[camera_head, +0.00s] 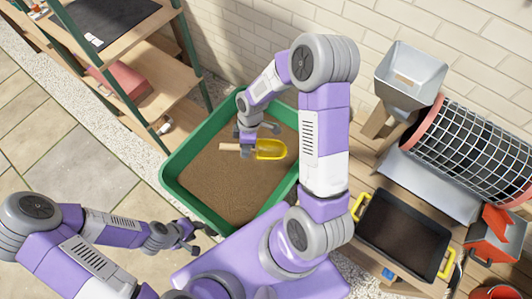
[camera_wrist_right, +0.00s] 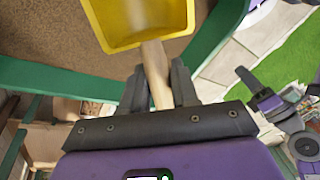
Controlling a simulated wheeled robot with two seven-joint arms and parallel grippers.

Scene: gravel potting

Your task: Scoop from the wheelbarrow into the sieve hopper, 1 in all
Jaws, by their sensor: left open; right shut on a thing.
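The green wheelbarrow (camera_head: 176,190) holds brown gravel (camera_head: 215,180) in the middle of the head view. My right gripper (camera_head: 247,144) is over it, shut on the wooden handle of a yellow scoop (camera_head: 271,149). In the right wrist view, the handle (camera_wrist_right: 156,75) runs between the fingers, and the visible inside of the scoop bowl (camera_wrist_right: 140,20) looks empty. Whether the scoop touches the gravel I cannot tell. The grey sieve hopper (camera_head: 411,73) stands at the upper right, above the mesh drum (camera_head: 475,140). My left gripper (camera_head: 190,236) is open and empty near the wheelbarrow's lower left edge.
A black tray with yellow handles (camera_head: 405,230) sits on the wooden bench right of my right arm. Red equipment (camera_head: 497,240) stands at the far right. A shelf (camera_head: 150,85) stands left of the wheelbarrow, and a brick wall closes the back. Paving at left is clear.

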